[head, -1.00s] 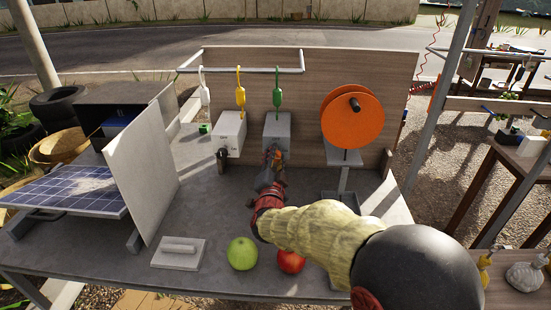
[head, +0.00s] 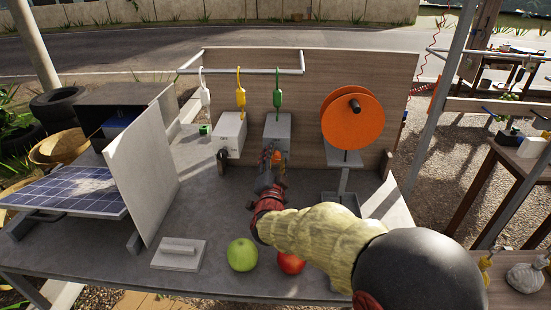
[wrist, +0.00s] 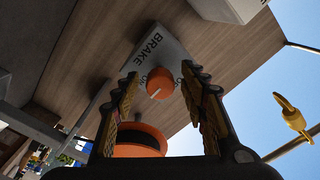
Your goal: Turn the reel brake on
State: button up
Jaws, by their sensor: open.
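The brake box (head: 277,131) is a grey box against the wooden back panel. In the wrist view its face (wrist: 152,58) reads "BRAKE", with "ON" beside the round orange knob (wrist: 160,83) and another label partly hidden by a finger. A white pointer line marks the knob. My gripper (wrist: 162,92) is open, with one finger to each side of the knob and visible gaps between. In the head view my gripper (head: 271,168) is in front of the box and hides part of its front. The orange reel (head: 353,121) stands to the right on a grey post.
A similar box (head: 230,134) with a dark knob is left of the brake box. White, yellow and green (head: 278,97) hanging pieces are on the rail above. A green apple (head: 242,255) and a red apple (head: 291,262) lie near my arm.

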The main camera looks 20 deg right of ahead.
jog(key=v, duration=1.1)
jog(key=shift+s, duration=0.3)
jog(key=shift+a, duration=0.15)
jog(key=s+a+r+n+g+y+p, duration=0.4)
jog(key=s+r+n+y, duration=0.2)
jog(key=r+n+y, duration=0.15)
jog(key=s+d+f+n+g+h+p, duration=0.1)
jog(key=s+d+n+g, duration=0.1)
jog(key=s, duration=0.9)
jog(key=s+d+n+g+h+p, duration=0.1)
jog(key=s+d+g, duration=0.4)
jog(key=s, duration=0.7)
jog(key=shift+s+d+f+n+g+p, duration=0.25)
jog(key=shift+d+f+n+g+p, duration=0.25)
jog(key=shift+n, duration=0.65)
jog(key=shift+a+r, duration=0.1)
jog(key=shift+a, duration=0.05)
